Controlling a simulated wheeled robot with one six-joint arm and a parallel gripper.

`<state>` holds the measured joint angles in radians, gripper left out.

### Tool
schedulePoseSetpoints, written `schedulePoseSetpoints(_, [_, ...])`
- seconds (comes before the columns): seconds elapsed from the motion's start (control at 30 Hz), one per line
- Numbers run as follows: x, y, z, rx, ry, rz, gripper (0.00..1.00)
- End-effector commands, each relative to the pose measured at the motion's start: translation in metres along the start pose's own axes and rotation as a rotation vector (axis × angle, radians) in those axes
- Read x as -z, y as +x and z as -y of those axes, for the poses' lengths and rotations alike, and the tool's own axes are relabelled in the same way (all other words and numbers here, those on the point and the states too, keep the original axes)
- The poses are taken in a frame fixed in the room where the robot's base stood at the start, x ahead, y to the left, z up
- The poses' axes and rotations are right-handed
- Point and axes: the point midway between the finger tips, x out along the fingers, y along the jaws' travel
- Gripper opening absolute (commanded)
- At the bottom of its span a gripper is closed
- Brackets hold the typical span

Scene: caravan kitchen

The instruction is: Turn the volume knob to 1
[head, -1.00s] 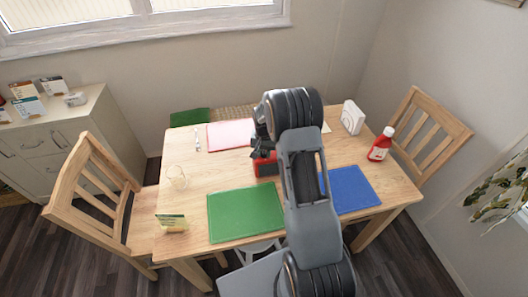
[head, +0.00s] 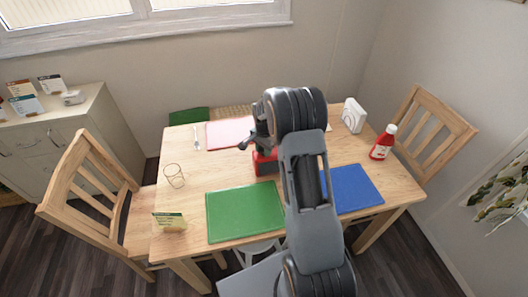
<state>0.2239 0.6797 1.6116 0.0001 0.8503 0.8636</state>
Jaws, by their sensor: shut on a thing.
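A red box-shaped device (head: 264,164) stands near the middle of the wooden table, partly hidden behind my arm. Its volume knob and any markings cannot be made out from here. My gripper (head: 250,144) is at the upper left side of the red device, close to it. The fingers are small and dark in the head view and seem shut at the device; I take the thing between them to be the knob, though it is too small to see.
The wooden table (head: 185,212) bears a green mat (head: 245,211), a blue mat (head: 352,188), a pink mat (head: 228,132), a clear glass (head: 174,176), a ketchup bottle (head: 382,143), a white napkin holder (head: 353,115) and a small card (head: 169,221). Chairs stand at both ends.

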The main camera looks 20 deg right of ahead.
Motion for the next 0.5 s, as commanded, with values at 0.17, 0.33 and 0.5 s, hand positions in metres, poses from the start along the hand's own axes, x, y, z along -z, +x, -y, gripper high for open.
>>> schedulePoseSetpoints(0.17, [0.0003,0.0013,0.0005,0.002,0.168,-0.001,0.06])
schedulePoseSetpoints(0.33, [0.0004,0.0011,0.0005,0.002,0.329,-0.001,0.06])
schedulePoseSetpoints(0.5, [0.0003,0.0006,0.0004,0.002,0.490,-0.001,0.06])
